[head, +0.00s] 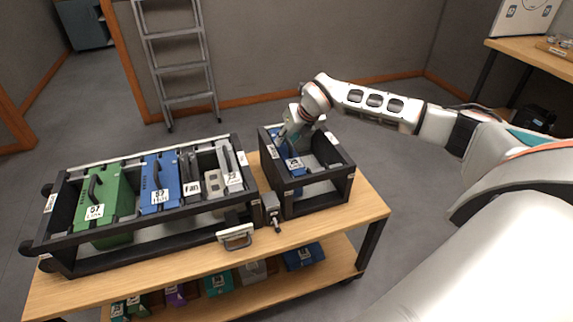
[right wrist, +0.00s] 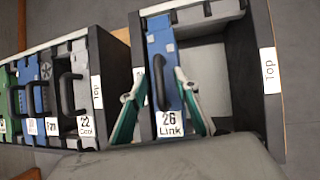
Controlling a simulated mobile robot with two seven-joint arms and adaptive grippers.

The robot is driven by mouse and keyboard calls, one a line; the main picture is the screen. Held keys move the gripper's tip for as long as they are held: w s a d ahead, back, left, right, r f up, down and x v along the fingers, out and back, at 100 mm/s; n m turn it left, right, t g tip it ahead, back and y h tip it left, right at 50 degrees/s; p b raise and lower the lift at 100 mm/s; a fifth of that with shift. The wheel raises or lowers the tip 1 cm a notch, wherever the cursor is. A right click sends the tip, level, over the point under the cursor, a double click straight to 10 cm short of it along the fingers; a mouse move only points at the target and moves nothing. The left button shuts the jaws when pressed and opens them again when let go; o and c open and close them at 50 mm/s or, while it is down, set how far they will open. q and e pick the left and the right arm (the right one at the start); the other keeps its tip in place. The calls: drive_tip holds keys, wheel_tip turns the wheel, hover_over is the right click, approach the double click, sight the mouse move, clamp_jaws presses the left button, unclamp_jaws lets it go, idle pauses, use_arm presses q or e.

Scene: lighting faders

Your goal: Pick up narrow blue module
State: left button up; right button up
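The narrow blue module (right wrist: 160,45), labelled "26 Link", stands in the left part of the small black rack (head: 318,200) on the table. It also shows in the head view (head: 277,142), partly covered by my right gripper. Its black handle (right wrist: 159,85) rises from its top. My right gripper (head: 289,131) is above the module. In the right wrist view its green-and-white fingers are spread, one on each side of the handle, with visible gaps. Nothing is held. My left gripper is not in view.
A larger black rack (head: 160,240) to the left holds a green module (head: 110,190), a wider blue module (head: 160,180) and grey modules. The small rack's right part is empty. More modules lie on the lower shelf (head: 250,295). A ladder (head: 178,65) leans behind.

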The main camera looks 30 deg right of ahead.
drive_tip(key=shift+w+f, duration=0.35)
drive_tip(key=shift+f, duration=0.2)
clamp_jaws()
drive_tip(key=shift+w+r, duration=0.15)
drive_tip(key=shift+r, duration=0.65)
wheel_tip(320, 180, up, 21)
drive_tip(key=p, duration=0.3)
drive_tip(key=shift+f, duration=0.15)
drive_tip(key=shift+a, duration=0.1)
